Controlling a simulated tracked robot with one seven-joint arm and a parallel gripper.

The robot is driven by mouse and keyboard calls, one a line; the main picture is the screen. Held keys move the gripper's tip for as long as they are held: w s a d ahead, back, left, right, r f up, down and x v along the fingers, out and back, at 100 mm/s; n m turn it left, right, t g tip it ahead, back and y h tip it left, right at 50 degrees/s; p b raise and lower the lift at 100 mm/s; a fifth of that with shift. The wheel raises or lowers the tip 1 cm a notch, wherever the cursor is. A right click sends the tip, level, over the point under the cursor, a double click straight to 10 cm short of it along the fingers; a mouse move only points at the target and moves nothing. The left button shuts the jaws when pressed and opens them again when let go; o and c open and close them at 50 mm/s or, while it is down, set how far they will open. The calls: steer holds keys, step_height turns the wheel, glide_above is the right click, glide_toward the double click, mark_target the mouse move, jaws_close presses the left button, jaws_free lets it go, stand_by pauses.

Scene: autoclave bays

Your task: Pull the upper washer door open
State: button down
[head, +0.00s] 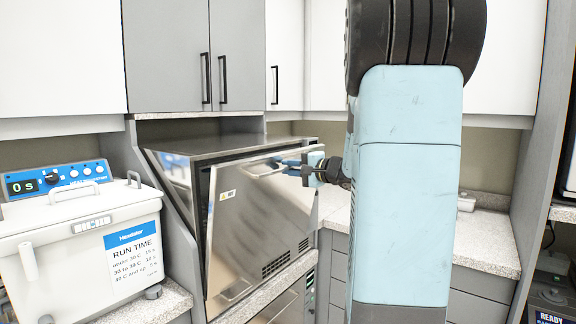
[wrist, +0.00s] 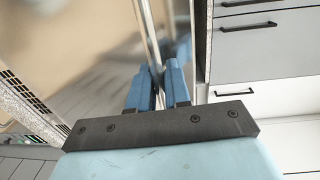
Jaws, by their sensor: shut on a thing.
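The upper washer door (head: 257,215) is a steel panel in the head view, tilted out at its top from the steel washer body (head: 225,148), with a dark gap along its left side. A bar handle (head: 263,170) runs near its top edge. My gripper (head: 287,166) is at the right part of this handle, its blue fingers shut on it. In the wrist view my gripper (wrist: 160,80) has both fingers closed around the thin metal bar (wrist: 153,45). The exact contact is small and partly hidden by the fingers.
A white water bath (head: 85,245) with a blue control panel stands on the left counter. A lower steel door (head: 285,303) lies below the washer. Grey drawers (head: 475,290) and a speckled counter (head: 485,243) are at right. Grey cabinets (head: 168,60) hang above.

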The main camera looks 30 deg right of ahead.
steer(key=shift+a+f, duration=0.1)
steer(key=shift+f, duration=0.05)
steer(key=c, duration=1.3)
jaws_free()
steer(key=shift+w, duration=0.1)
steer(key=shift+s+d, duration=0.2)
steer(key=shift+s, duration=0.05)
steer(key=f+v, duration=0.1)
steer(key=v, duration=1.2)
steer(key=shift+r, duration=0.5)
steer(key=shift+s, duration=0.1)
